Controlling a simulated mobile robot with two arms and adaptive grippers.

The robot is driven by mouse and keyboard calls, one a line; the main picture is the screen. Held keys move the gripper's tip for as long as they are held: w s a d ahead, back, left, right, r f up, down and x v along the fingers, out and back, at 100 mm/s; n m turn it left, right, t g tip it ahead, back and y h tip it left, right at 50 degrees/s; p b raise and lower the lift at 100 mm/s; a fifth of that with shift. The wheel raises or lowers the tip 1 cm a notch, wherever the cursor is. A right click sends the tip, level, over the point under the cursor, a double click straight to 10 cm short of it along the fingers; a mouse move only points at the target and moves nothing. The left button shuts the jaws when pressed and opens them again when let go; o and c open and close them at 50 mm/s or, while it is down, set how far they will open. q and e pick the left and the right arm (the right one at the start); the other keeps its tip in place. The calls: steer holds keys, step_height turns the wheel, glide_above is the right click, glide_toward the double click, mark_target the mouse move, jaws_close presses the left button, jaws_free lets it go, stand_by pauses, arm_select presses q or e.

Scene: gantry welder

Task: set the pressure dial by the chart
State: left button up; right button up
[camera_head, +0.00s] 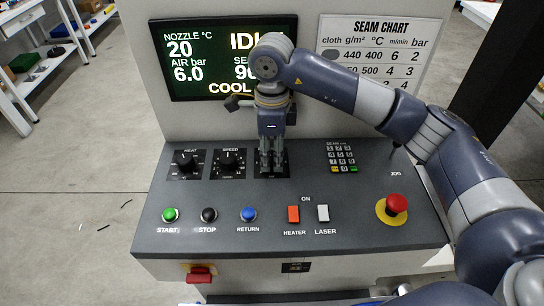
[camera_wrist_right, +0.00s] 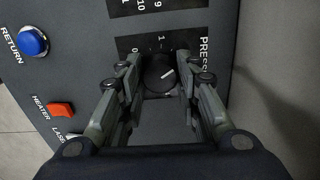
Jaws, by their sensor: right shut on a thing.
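The pressure dial (camera_wrist_right: 160,74) is a round black knob with a white pointer line, on a black plate lettered "PRESS" in the right wrist view. My right gripper (camera_wrist_right: 162,82) is around it, one finger on each side, shut on the knob. In the head view the right gripper (camera_head: 271,160) points down over the third dial plate and hides the dial. The seam chart (camera_head: 377,52) is on the panel at the upper right, partly covered by my right arm. The screen (camera_head: 190,60) reads nozzle 20 and air 6.0 bar. My left gripper is not in view.
The heat knob (camera_head: 186,160) and speed knob (camera_head: 229,160) sit left of the gripper. Start, stop and return buttons, heater (camera_head: 293,214) and laser (camera_head: 323,213) switches line the front. A keypad (camera_head: 341,157) and red emergency button (camera_head: 396,204) are at right.

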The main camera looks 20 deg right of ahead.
mark_target(272, 156)
steer(key=shift+m, duration=0.5)
steer(key=o, duration=1.1)
steer(key=shift+c, duration=0.2)
step_height(272, 156, up, 12)
